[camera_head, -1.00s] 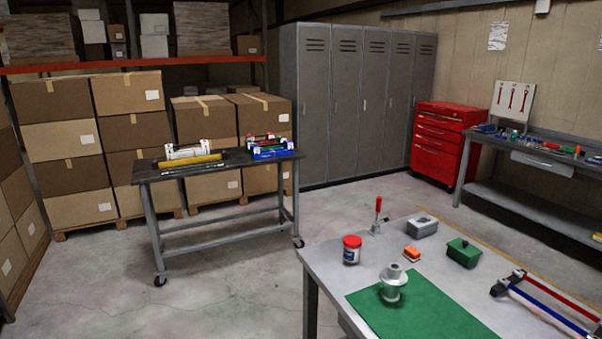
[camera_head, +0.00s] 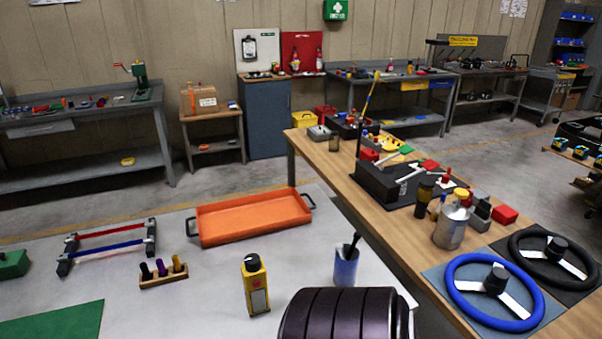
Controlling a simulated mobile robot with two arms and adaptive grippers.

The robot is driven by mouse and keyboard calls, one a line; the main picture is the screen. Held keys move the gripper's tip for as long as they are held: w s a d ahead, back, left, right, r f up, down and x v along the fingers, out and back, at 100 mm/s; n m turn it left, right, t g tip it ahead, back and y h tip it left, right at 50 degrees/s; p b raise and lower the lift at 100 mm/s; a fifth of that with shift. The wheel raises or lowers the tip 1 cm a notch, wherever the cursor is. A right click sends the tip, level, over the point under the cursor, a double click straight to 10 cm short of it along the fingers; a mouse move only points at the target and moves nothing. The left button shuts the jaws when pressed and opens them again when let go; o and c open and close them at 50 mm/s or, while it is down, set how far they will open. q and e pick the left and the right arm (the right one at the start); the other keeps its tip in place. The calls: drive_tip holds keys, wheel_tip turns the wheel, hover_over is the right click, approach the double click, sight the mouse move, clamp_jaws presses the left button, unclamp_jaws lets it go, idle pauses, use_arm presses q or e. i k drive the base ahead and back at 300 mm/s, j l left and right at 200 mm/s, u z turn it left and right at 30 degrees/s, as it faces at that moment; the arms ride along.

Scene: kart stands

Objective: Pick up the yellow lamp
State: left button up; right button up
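A yellow upright block with a black top and a label (camera_head: 256,286) stands on the white table near its front edge. It is the closest match to the yellow lamp, but I cannot tell for sure that it is a lamp. A smaller yellow thing (camera_head: 127,161) lies on the lower shelf of the far left bench, too small to make out. Neither of my grippers is in view, and nothing is seen touching the yellow block.
Around the block stand a small pen holder (camera_head: 163,274), a blue-white cup (camera_head: 345,266), an orange tray (camera_head: 252,217) and a dark ribbed round thing like a tyre (camera_head: 338,318). A wooden table with steering wheels (camera_head: 494,290) is to the right.

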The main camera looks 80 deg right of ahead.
sight(257, 298)
drive_tip(key=z, duration=1.8)
drive_tip(key=k+l+z, duration=0.1)
drive_tip(key=z, duration=0.3)
drive_tip(key=k+l+z, duration=0.65)
drive_tip(key=i, duration=0.05)
